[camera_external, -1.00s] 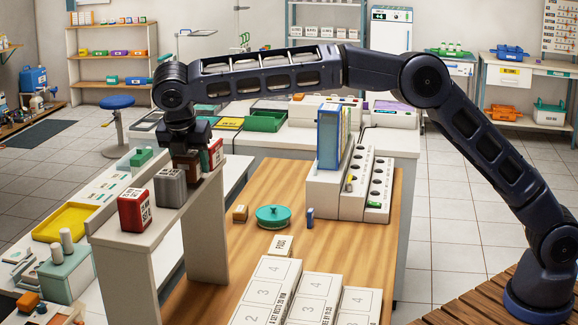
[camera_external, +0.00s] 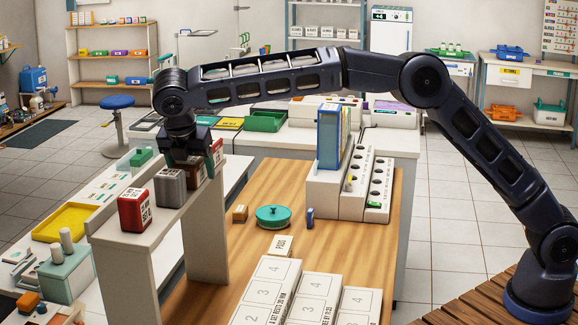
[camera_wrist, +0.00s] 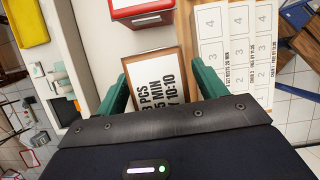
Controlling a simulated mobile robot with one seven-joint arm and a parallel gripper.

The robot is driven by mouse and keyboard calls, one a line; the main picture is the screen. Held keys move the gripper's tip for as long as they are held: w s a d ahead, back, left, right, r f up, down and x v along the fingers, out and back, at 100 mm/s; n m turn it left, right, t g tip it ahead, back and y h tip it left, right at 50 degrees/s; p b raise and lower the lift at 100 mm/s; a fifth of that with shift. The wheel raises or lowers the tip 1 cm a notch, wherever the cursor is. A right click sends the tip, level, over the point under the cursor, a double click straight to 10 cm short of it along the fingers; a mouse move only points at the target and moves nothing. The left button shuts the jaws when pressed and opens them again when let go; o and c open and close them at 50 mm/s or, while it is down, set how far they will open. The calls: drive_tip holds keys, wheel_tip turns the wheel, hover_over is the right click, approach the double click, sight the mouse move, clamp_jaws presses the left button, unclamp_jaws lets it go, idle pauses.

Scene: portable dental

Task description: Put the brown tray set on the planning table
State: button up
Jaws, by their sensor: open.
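The brown tray set (camera_wrist: 155,85) is a brown box with a white printed label on top. In the outside view the brown box (camera_external: 195,174) is partly hidden by my gripper, on the raised white shelf (camera_external: 183,212) beside a grey box (camera_external: 170,187). My gripper (camera_wrist: 162,88) is open, with one green finger on each side of the brown box. I cannot tell whether the fingers touch it. The wooden table (camera_external: 262,180) stands to the right of the shelf; I cannot tell if it is the planning table.
A red box (camera_external: 134,210) stands at the shelf's near end, and another red box (camera_external: 216,146) is partly hidden behind my gripper. The wooden table holds a green lidded dish (camera_external: 273,217), white numbered blocks (camera_external: 267,290) and a white rack (camera_external: 328,190). Some wood beside the dish is bare.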

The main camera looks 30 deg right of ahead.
drive_tip(key=v, duration=1)
drive_tip(key=shift+a+r, duration=0.1)
drive_tip(key=shift+r, duration=0.25)
drive_tip(key=shift+s+a+r, duration=0.1)
drive_tip(key=shift+s+r, duration=0.1)
drive_tip(key=shift+r, duration=0.45)
